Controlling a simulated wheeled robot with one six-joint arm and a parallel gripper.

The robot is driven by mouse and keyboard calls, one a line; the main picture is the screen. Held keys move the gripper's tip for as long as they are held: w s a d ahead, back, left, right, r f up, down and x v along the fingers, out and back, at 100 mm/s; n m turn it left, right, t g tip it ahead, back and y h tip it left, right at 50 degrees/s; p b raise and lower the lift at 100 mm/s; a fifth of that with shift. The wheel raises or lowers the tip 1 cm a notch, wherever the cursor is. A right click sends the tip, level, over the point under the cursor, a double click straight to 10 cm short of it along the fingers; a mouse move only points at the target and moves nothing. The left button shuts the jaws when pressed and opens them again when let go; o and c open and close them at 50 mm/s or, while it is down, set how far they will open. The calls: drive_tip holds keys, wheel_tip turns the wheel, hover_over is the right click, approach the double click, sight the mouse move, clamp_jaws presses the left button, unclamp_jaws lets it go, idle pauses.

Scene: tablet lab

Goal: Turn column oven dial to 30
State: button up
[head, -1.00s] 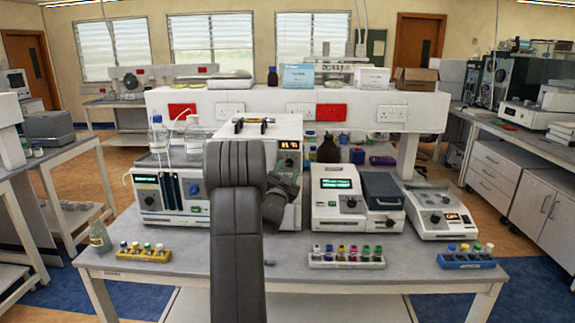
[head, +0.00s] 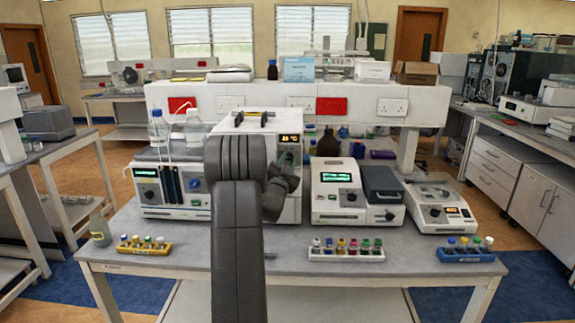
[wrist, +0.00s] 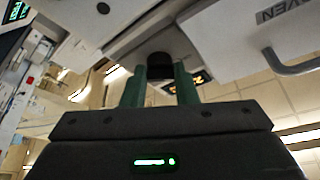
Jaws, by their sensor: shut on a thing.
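The column oven (head: 284,121) is the white box at the middle of the bench in the head view, partly behind my arm. Its orange display (head: 289,139) seems to read 28 °C, though the digits are small. In the wrist view the dark dial (wrist: 160,62) sits between the two green fingers of my gripper (wrist: 159,72), which is shut on it. The orange display also shows in the wrist view (wrist: 190,82), behind a finger and too tilted to read. The dial's pointer and markings cannot be made out. In the head view my arm hides the dial.
A pump unit with bottles (head: 165,188) stands left of the oven. A white instrument with a green display (head: 338,195) stands close on the right. Vial racks (head: 346,252) line the bench's front edge. In the wrist view a grey door handle (wrist: 290,66) is at the right.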

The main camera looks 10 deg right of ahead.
drive_tip(key=m+b, duration=0.2)
drive_tip(key=shift+a+f+g+h+b, duration=0.1)
drive_tip(key=shift+f+g+h+b, duration=0.05)
drive_tip(key=shift+g+h+b, duration=0.25)
drive_tip(key=shift+m+g+b, duration=0.4)
drive_tip(key=shift+m+b, duration=0.2)
drive_tip(key=shift+m, duration=0.6)
drive_tip(key=shift+r+m+g+h, duration=0.2)
drive_tip(key=shift+m+g, duration=0.3)
drive_tip(key=shift+m, duration=0.65)
drive_tip(key=shift+r+m+g+h, duration=0.2)
drive_tip(key=shift+m+g, duration=0.3)
drive_tip(key=shift+m, duration=0.65)
drive_tip(key=shift+a, duration=0.1)
drive_tip(key=o, duration=1)
